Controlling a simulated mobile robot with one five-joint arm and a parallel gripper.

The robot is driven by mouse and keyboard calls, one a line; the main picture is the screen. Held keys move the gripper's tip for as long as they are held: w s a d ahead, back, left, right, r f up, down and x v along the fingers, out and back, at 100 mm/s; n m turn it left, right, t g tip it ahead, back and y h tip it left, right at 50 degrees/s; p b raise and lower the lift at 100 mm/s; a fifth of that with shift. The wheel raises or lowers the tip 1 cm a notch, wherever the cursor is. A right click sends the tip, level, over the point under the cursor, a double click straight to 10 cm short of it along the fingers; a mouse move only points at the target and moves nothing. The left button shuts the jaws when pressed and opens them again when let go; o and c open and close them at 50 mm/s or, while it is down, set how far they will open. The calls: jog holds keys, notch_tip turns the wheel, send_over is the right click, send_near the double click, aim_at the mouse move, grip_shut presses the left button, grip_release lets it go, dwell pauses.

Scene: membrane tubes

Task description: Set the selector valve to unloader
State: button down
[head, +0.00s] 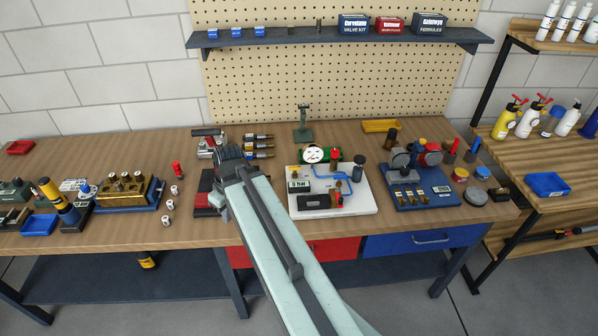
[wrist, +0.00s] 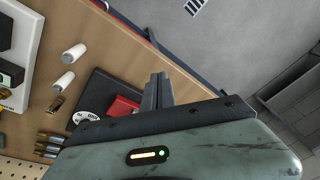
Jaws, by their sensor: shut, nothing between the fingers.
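A white board (head: 362,208) on the bench carries a round gauge, a blue tube loop (head: 335,172), a display reading "0 bar" and red-topped fittings. I cannot tell which fitting is the selector valve, and no unloader label is readable. My gripper (head: 229,153) is above the bench, left of the board, and my arm crosses the view from the lower right. In the wrist view my gripper's fingers (wrist: 157,91) are shut together and empty, above a dark plate with a red block (wrist: 124,106).
A brass block on a blue base (head: 130,192) stands on the left, with small white cylinders (head: 167,220) beside it. A blue-based unit (head: 435,198) stands right of the board. A shelf (head: 340,38) hangs on the pegboard behind. Bare wood lies along the front edge.

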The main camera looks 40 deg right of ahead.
jog(key=d+n+t, duration=0.1)
jog(key=d, duration=0.4)
jog(key=d+r+n, duration=0.1)
jog(key=d, duration=0.4)
jog(key=s+d+n+t, duration=0.1)
jog(key=d, duration=0.4)
jog(key=shift+d+r+t, duration=0.1)
jog(key=shift+r+t, duration=0.2)
jog(key=shift+r, duration=0.05)
jog(key=s+d+r+n+t, duration=0.1)
jog(key=s+d, duration=0.2)
jog(key=d, duration=0.5)
jog(key=s+d+r+n+t+h, duration=0.1)
jog(key=s+d+r+n+t, duration=0.1)
jog(key=d, duration=0.6)
jog(key=shift+s+d+n, duration=0.15)
jog(key=shift+s+n, duration=0.15)
jog(key=shift+s, duration=0.25)
jog(key=shift+f, duration=0.15)
